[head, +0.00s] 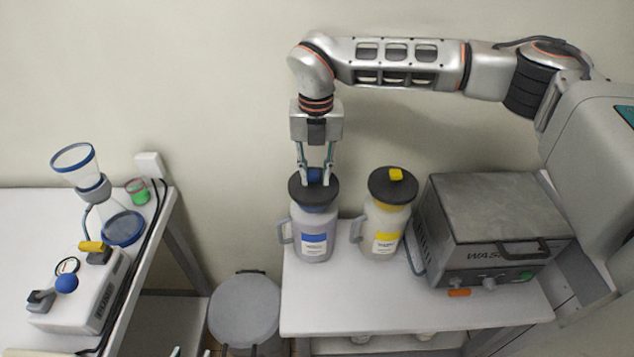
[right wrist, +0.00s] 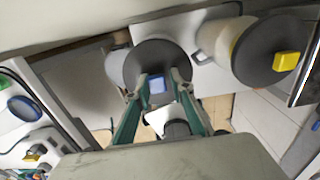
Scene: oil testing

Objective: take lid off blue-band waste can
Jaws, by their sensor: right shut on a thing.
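The blue-band waste can (head: 313,228) stands upright on the right-hand table, with a handle on its left side. Its dark round lid (head: 329,192) has a blue knob (head: 314,176) on top and sits over the can's mouth. My right gripper (head: 315,182) points straight down from above and is shut on the blue knob. In the right wrist view the lid (right wrist: 140,66) and blue knob (right wrist: 157,85) lie between the fingertips. The can's body is mostly hidden there under the lid.
A yellow-band can (head: 384,222) with a yellow-knobbed lid (head: 393,184) stands close on the right. A grey boxy machine (head: 495,220) fills the table's right side. A left table (head: 150,215) holds a filter flask (head: 97,195) and a white device (head: 75,300). A grey bin (head: 245,305) stands between.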

